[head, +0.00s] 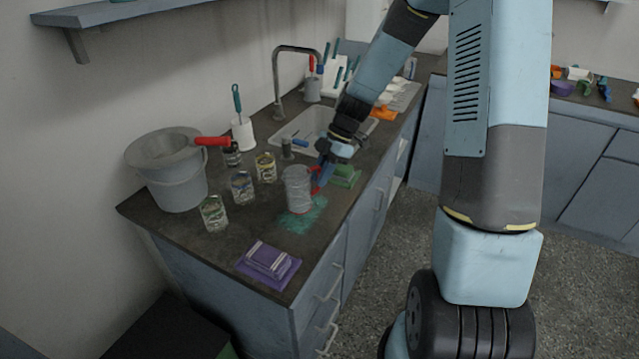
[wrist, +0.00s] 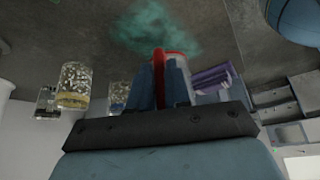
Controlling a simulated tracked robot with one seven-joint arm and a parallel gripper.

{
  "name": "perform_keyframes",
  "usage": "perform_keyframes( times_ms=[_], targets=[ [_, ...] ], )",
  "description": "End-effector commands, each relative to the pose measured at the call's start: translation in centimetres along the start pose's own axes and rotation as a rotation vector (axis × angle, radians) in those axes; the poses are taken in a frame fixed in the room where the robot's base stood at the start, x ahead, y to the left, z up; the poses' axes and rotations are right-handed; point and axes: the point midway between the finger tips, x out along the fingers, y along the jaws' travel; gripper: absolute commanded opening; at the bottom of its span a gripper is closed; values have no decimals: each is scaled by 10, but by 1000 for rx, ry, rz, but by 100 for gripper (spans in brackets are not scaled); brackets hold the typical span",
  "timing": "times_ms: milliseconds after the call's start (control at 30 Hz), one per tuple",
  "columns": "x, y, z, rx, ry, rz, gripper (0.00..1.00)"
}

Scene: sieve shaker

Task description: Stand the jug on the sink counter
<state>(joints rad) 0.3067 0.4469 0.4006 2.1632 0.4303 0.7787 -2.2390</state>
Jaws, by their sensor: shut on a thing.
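The jug (head: 298,188) is a grey ribbed cylinder with a red handle, seen upright over the front part of the sink counter (head: 232,218). My gripper (head: 319,180) comes from the right and is shut on the red handle. In the wrist view the blue fingers of my gripper (wrist: 171,78) press on both sides of the red handle of the jug (wrist: 175,85). The jug's body is mostly hidden there. A teal patch (head: 303,216) lies on the counter by the jug's base. I cannot tell whether the base touches the counter.
Several label-wrapped jars (head: 243,187) stand left of the jug, with a grey bucket (head: 178,185) behind them. A purple pad (head: 268,264) lies near the front edge. The sink (head: 303,125) and tap (head: 277,85) are farther back.

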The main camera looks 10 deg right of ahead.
Motion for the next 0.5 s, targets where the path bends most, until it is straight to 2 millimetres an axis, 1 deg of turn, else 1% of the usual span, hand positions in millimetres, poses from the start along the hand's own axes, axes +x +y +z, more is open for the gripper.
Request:
perform_keyframes(
  times_ms=[100,200,433,467,500],
  targets=[
    [14,0,8,2,2,-3,0],
    [24,0,13,1,2,-2,0],
    [27,0,15,0,0,0,0],
    [27,0,15,0,0,0,18],
    [27,0,15,0,0,0,22]
  ],
)
